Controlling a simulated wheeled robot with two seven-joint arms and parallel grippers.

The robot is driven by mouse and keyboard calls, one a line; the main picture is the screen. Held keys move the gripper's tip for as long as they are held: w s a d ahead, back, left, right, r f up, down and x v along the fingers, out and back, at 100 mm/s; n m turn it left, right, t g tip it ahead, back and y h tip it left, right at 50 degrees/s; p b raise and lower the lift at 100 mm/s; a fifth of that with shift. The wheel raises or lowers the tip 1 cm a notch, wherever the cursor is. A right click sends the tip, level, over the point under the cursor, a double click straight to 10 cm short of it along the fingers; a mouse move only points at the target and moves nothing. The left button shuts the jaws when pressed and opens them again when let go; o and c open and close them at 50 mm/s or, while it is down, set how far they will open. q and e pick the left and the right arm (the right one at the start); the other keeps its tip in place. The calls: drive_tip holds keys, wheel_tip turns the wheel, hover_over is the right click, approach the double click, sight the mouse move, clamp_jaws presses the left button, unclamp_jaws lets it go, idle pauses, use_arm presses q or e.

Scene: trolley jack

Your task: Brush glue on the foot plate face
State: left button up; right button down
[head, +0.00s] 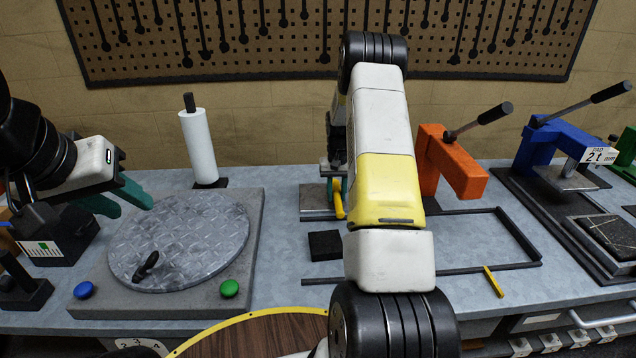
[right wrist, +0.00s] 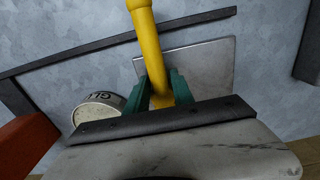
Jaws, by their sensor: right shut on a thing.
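My right gripper (head: 341,190) is shut on the yellow handle of a brush (head: 339,205), above the bench and largely hidden behind my own arm. In the right wrist view the yellow handle (right wrist: 148,40) runs between the green fingers (right wrist: 162,92); the bristles do not show. A flat grey plate (head: 316,200), seemingly the foot plate, lies under the gripper; it also shows in the right wrist view (right wrist: 212,65). A round white glue pot (right wrist: 101,98) with part of its label showing stands beside the fingers. My left gripper (head: 132,208) is open and empty over the left bench.
A round metal turntable (head: 185,240) with a black knob, and blue and green buttons, is at left. A white roll (head: 199,145) stands behind it. A black block (head: 325,245) lies nearer. Orange (head: 450,165) and blue (head: 550,145) lever presses are at right, near a dark frame (head: 500,267).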

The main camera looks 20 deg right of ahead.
sight(324, 203)
drive_tip(key=shift+s+d, duration=0.1)
drive_tip(key=shift+d, duration=0.25)
drive_tip(key=shift+w+a+f, duration=0.1)
drive_tip(key=shift+w+a, duration=0.1)
drive_tip(key=shift+a, duration=0.7)
drive_tip(key=shift+w+a+r, duration=0.1)
drive_tip(key=shift+w+a, duration=0.15)
drive_tip(key=shift+a, duration=0.7)
drive_tip(key=shift+w+a+f, duration=0.1)
drive_tip(key=shift+w+a, duration=0.1)
drive_tip(key=shift+a, duration=0.7)
drive_tip(key=shift+w+a+r, duration=0.1)
drive_tip(key=shift+w+a, duration=0.1)
drive_tip(key=shift+a, duration=0.5)
drive_tip(key=shift+w+a+r, duration=0.1)
drive_tip(key=shift+w+a, duration=0.1)
drive_tip(key=shift+a, duration=0.45)
drive_tip(key=shift+w+a, duration=0.2)
drive_tip(key=shift+a, duration=0.5)
drive_tip(key=shift+s+d+f, duration=0.1)
drive_tip(key=shift+s+d, duration=0.1)
drive_tip(key=shift+d, duration=0.65)
drive_tip(key=shift+s+d+f, duration=0.1)
drive_tip(key=shift+s+d, duration=0.15)
drive_tip(key=shift+d, duration=0.55)
drive_tip(key=shift+s+d, duration=0.2)
drive_tip(key=shift+d, duration=0.65)
